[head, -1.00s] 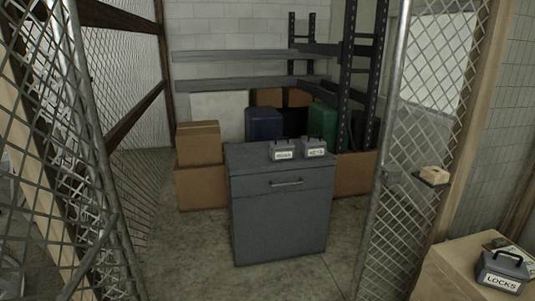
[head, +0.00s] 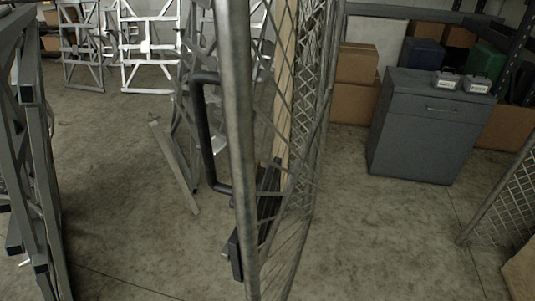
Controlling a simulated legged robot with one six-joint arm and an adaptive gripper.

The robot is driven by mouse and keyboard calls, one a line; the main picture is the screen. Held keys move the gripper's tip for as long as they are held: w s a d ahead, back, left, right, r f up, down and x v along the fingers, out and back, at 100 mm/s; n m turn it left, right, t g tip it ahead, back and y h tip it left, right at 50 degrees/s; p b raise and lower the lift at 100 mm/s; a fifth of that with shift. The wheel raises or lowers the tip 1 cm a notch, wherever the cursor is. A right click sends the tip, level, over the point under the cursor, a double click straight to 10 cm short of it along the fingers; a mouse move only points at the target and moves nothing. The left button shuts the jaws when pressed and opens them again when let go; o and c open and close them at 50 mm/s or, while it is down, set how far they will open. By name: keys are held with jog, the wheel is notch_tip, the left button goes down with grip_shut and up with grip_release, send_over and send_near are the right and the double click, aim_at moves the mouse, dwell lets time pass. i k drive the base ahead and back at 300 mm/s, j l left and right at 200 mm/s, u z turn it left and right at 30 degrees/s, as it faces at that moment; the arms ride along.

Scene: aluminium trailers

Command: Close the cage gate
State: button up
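The cage gate is a chain-link panel in a round grey metal frame (head: 238,130). In the head view it stands near the middle, close to me and seen nearly edge-on, so it is swung open. A black D-shaped pull handle (head: 206,135) sticks out to the left of its near post. The cage opening shows to the right of the gate, with clear floor between it and the mesh panel (head: 510,195) at the right edge. My gripper is not in view.
Inside the cage stand a grey cabinet (head: 422,125) with two small grey boxes on top and cardboard boxes (head: 354,85). Metal frames stand at the left (head: 35,150) and at the back (head: 150,45). Dark bars (head: 265,205) show behind the gate mesh. Open concrete floor lies left of the gate.

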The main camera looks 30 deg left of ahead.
aim_at(259, 207)
jog(key=k+j+u, duration=0.15)
jog(key=k+j, duration=0.15)
jog(key=j, duration=1.6)
jog(key=j+z, duration=0.35)
jog(key=z, duration=0.35)
jog(key=k+l, duration=0.05)
jog(key=l, duration=0.05)
